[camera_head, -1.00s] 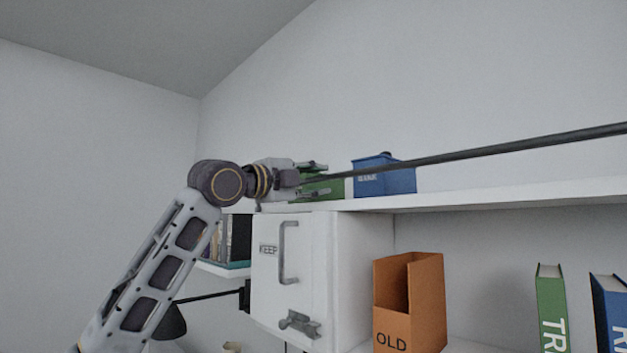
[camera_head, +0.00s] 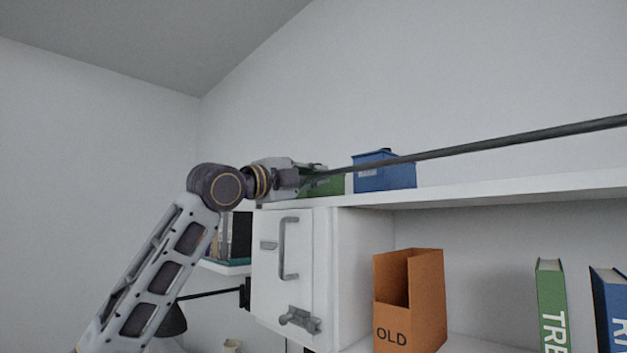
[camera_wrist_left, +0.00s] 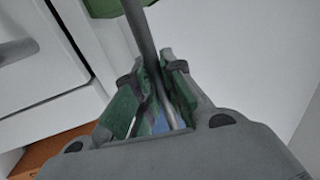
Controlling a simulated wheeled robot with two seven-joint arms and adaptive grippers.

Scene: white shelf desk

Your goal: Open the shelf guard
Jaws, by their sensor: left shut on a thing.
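The shelf guard is a thin dark rod (camera_head: 480,147) that slants up to the right above the upper shelf (camera_head: 520,190). My left gripper (camera_head: 308,176) is shut on the rod near its left end, in front of a green box on the shelf. In the left wrist view the rod (camera_wrist_left: 143,35) runs down between the two fingers of my left gripper (camera_wrist_left: 153,78). The exact contact is partly hidden by the fingers. My right gripper is not in view.
A blue box (camera_head: 385,175) and the green box (camera_head: 327,185) stand on the shelf behind the rod. Below is a white cabinet door (camera_head: 263,290) with a handle and latch. An orange file holder (camera_head: 425,300) and books (camera_head: 551,300) stand on the right.

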